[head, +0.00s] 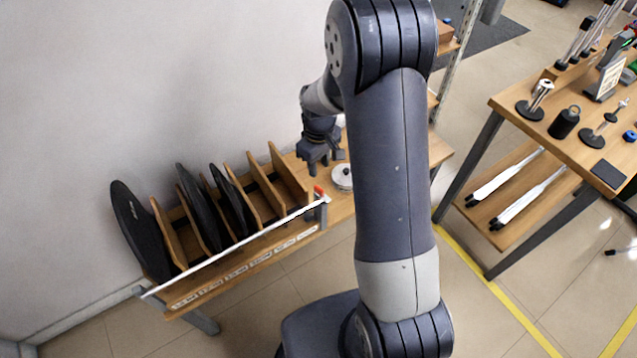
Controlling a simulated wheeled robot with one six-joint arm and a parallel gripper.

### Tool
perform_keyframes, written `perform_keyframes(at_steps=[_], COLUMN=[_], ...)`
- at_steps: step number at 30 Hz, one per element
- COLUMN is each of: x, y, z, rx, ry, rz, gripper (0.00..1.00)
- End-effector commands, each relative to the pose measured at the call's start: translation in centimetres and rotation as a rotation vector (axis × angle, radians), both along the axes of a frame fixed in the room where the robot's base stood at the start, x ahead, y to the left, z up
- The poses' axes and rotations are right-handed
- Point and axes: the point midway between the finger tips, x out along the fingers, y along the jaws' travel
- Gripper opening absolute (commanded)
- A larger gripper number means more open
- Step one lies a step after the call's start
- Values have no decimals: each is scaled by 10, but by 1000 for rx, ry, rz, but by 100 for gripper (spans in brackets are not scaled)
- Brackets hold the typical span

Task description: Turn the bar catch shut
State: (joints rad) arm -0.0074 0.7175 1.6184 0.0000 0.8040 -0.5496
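A long white bar (235,248) runs along the front of a wooden rack. Its right end meets a dark post with a small red catch (319,191) on top. The catch is small in this view, and I cannot tell its exact turn. My gripper (322,164) points down above the right end of the rack, a little behind and above the red catch, apart from it. Its fingers look spread, with nothing seen between them.
The wooden rack has upright dividers (262,182) and several black pads (140,230). A round white-topped object (342,177) stands right of the catch, close to my arm. A wooden table (560,145) with several weights and tools is at right. Tiled floor lies between.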

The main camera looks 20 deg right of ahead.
Motion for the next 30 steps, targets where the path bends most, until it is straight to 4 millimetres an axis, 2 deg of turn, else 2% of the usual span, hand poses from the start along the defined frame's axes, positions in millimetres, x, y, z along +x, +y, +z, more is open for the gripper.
perform_keyframes(at_steps=[9, 15, 21, 29, 30], x=[-2, -2, -1, -1, -1], y=[0, 0, 0, 0, 0], z=[-59, -86, -97, -98, -98], rx=[0, 0, 0, 0, 0], ry=[6, 4, 1, 1, 1], rz=[-1, -1, -2, -2, -2], gripper=[33, 33, 33, 33, 30])
